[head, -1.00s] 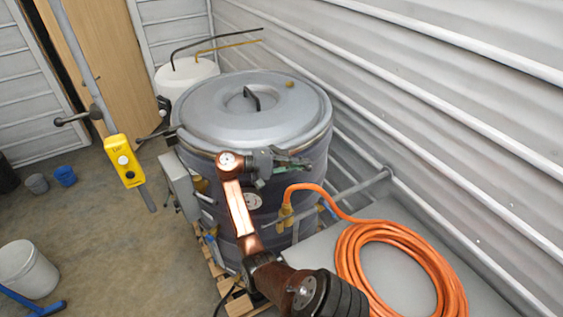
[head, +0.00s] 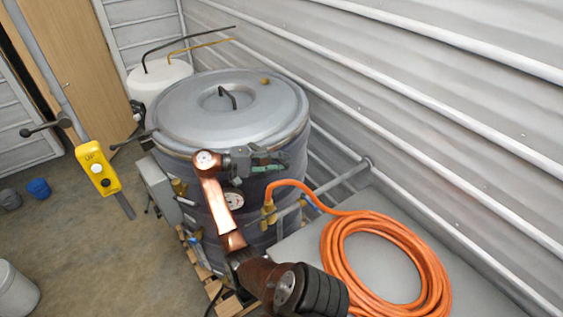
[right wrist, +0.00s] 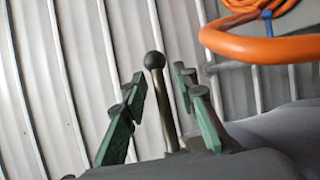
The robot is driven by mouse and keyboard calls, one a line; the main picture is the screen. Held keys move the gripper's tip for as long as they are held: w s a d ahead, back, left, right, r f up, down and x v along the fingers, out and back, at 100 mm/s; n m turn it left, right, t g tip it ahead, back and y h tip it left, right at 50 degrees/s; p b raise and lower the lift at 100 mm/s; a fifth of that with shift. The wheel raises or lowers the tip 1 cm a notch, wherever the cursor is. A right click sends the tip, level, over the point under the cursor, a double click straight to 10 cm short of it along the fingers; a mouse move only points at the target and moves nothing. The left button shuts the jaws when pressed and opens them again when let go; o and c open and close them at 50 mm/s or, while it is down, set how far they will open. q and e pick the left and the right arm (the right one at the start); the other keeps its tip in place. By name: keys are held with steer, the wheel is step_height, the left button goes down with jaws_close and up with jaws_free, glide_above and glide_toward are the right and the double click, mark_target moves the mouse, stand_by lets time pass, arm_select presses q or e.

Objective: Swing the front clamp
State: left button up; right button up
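The front clamp shows in the right wrist view as a grey rod with a dark ball knob (right wrist: 154,61). It stands between the two green-padded fingers of my right gripper (right wrist: 158,82), which are open with a gap on each side of the rod. In the head view my right gripper (head: 268,160) is at the front rim of the grey drum (head: 285,140), just below its domed lid (head: 190,112). There the gripper and arm hide most of the clamp. My left gripper is not in view.
An orange hose coil (head: 425,255) lies on a grey surface right of the drum, close to my right arm. A yellow pendant (head: 98,168) hangs at left. Another ball-ended lever (head: 133,139) sticks out from the lid's left side. A ribbed wall runs behind.

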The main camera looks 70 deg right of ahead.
steer(key=shift+w, duration=0.1)
steer(key=v, duration=1.2)
